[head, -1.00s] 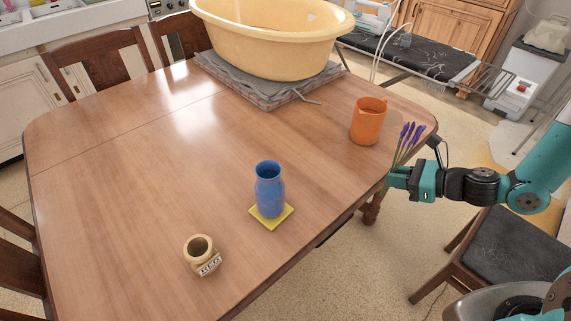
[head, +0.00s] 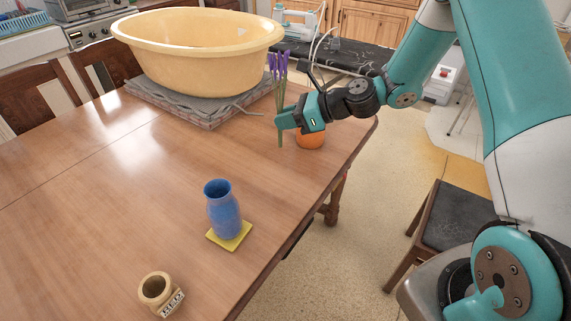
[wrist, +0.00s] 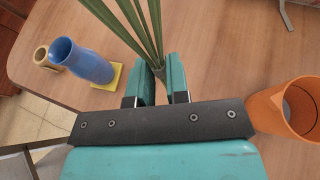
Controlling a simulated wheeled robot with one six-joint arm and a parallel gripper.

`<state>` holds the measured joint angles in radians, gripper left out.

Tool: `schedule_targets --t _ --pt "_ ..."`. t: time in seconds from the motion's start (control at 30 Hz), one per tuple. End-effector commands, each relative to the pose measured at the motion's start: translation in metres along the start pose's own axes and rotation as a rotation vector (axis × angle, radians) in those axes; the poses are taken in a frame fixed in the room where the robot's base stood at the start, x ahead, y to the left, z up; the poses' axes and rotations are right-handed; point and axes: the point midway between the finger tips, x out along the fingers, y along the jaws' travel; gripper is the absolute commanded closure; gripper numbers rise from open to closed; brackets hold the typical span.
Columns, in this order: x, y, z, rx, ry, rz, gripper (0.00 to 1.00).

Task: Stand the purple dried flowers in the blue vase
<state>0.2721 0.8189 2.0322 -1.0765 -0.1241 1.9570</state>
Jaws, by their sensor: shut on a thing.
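The purple dried flowers (head: 278,68) are upright in the head view, purple heads up on green stems. My gripper (head: 281,120) is shut on their stems, above the table's right side. In the wrist view the green stems (wrist: 146,35) run up from between the fingers of my gripper (wrist: 161,75). The blue vase (head: 223,210) stands upright on a yellow square mat (head: 236,241) near the table's front edge, to the left and nearer than my gripper. The vase also shows in the wrist view (wrist: 82,61), left of the fingers. Its mouth is open.
An orange jug (head: 310,139) stands behind my gripper, partly hidden by it. A small beige pot (head: 155,287) with a label stands front left of the vase. A large yellow tub (head: 195,60) rests on a grey cloth at the back. The table (head: 130,190) between is clear.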

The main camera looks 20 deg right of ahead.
Motion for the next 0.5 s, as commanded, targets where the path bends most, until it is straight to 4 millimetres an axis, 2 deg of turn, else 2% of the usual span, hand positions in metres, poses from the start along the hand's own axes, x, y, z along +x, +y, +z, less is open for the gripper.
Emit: schedule_targets --t 0.03,0.2,0.3,0.5 --pt "0.007 0.0 -0.016 0.007 0.001 0.001 1.0" --pt "0.025 0.0 -0.057 0.005 0.0 0.0 1.0" --pt "0.032 -0.001 -0.073 0.003 -0.001 -0.001 1.0" --pt "0.04 -0.001 -0.089 0.001 -0.001 -0.002 1.0"
